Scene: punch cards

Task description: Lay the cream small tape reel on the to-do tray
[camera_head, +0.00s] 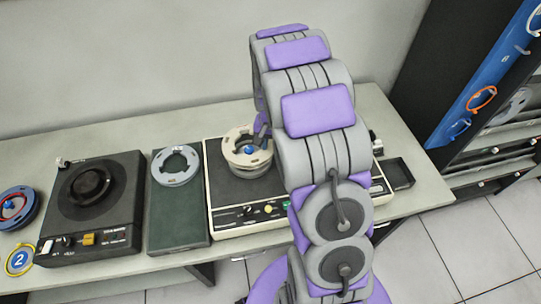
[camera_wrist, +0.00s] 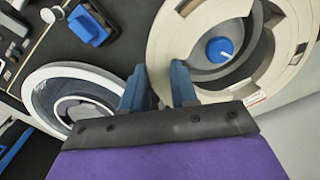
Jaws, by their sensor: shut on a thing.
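The cream tape reel (camera_head: 235,158) is at the cream-framed tape deck (camera_head: 222,185), with a blue hub showing in its middle. In the wrist view the cream reel (camera_wrist: 273,75) fills the upper right. My gripper (camera_wrist: 158,82) is shut on its rim; in the head view my gripper (camera_head: 263,138) is at the reel's right side, partly hidden by my arm. I cannot tell whether the reel rests on the deck or is slightly lifted. No tray is clearly labelled to-do; a dark green flat tray (camera_head: 178,228) lies left of the deck.
A grey ring-shaped reel (camera_head: 175,178) lies on the green tray's back part. A black turntable unit (camera_head: 95,200), a blue reel (camera_head: 15,210) and a yellow-rimmed "2" disc (camera_head: 19,260) are at the left. A small black tray (camera_head: 398,174) sits at the table's right end.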

